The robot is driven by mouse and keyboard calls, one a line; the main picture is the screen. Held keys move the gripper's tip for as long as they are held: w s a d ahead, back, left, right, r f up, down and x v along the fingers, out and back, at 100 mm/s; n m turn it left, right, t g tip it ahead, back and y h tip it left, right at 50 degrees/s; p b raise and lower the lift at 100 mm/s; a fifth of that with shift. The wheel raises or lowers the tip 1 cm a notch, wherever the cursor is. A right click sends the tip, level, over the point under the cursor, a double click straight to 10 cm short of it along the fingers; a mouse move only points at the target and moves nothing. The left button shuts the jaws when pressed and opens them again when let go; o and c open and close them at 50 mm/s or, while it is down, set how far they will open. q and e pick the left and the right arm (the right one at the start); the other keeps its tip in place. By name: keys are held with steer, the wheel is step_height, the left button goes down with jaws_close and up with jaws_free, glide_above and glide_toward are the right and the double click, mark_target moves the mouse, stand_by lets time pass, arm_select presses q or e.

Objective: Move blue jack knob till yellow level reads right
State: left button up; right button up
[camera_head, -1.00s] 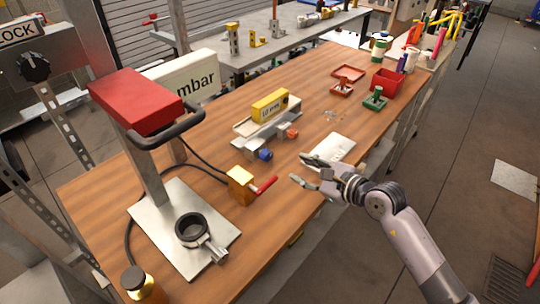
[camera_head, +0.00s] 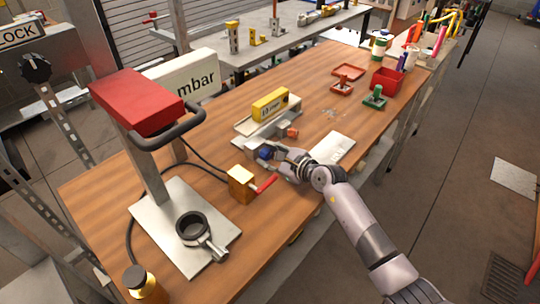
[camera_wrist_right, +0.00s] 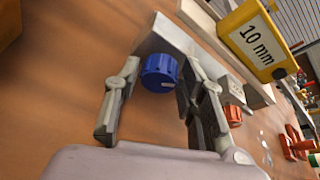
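The blue jack knob (camera_wrist_right: 160,72) sits at the near side of a grey metal stand in the right wrist view. It also shows in the head view (camera_head: 265,153), partly covered by my gripper. My right gripper (camera_wrist_right: 150,100) is open, with one finger on each side of the knob; I cannot tell whether they touch it. It also shows in the head view (camera_head: 274,157). The yellow level (camera_head: 270,105) lies on top of the stand. In the wrist view its face (camera_wrist_right: 255,42) reads "10 mm". My left gripper is not in view.
An orange knob (camera_head: 292,132) is on the same stand, right of the blue one. A brass block with a red handle (camera_head: 241,184) stands close in front. A white plate (camera_head: 333,148) lies to the right. A red-topped press (camera_head: 135,100) stands left.

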steer(key=shift+c, duration=0.3)
steer(key=c, duration=0.8)
steer(key=shift+w+d+m+g+y, duration=0.1)
steer(key=shift+m+g+y, duration=0.3)
steer(key=shift+m, duration=0.6)
steer(key=shift+m+g, duration=0.4)
steer(key=shift+m, duration=0.1)
steer(key=o, duration=0.9)
steer(key=shift+c, duration=0.2)
steer(key=shift+y, duration=0.3)
